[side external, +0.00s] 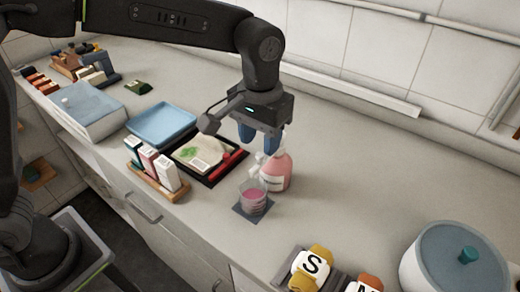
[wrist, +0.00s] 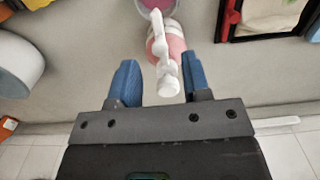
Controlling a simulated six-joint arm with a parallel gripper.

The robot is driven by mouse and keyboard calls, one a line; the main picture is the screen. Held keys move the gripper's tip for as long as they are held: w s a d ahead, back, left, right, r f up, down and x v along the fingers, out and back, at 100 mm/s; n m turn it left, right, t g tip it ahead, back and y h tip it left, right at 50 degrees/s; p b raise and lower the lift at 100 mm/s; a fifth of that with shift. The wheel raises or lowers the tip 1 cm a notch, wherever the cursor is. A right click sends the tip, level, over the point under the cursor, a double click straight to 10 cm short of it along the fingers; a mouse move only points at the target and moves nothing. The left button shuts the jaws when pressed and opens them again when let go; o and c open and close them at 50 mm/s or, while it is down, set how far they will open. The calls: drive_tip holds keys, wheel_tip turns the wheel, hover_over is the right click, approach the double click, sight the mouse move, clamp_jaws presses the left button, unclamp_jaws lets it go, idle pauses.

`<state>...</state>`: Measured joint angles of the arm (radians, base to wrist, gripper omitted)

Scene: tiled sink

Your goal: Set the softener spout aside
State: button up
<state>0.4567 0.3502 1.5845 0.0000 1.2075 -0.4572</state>
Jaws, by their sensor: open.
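A pink softener bottle (side external: 277,172) stands upright on the counter. Its white spout (side external: 259,158) is at the top, partly hidden by my gripper in the side view. My gripper (side external: 258,146) is open, pointing down just above the bottle, with blue fingers. In the wrist view the white spout (wrist: 160,50) shows near the gap between the open fingers (wrist: 161,68), with one finger on each side and no clear contact. The pink bottle body (wrist: 175,46) lies below it.
A glass of pink liquid (side external: 253,196) stands on a dark coaster (side external: 240,209) close to the bottle. A black tray (side external: 208,178) with a red-handled item lies to the left. The counter behind is clear.

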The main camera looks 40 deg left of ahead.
sight(260, 154)
drive_tip(key=shift+f, duration=1.75)
drive_tip(key=shift+c, duration=0.4)
clamp_jaws()
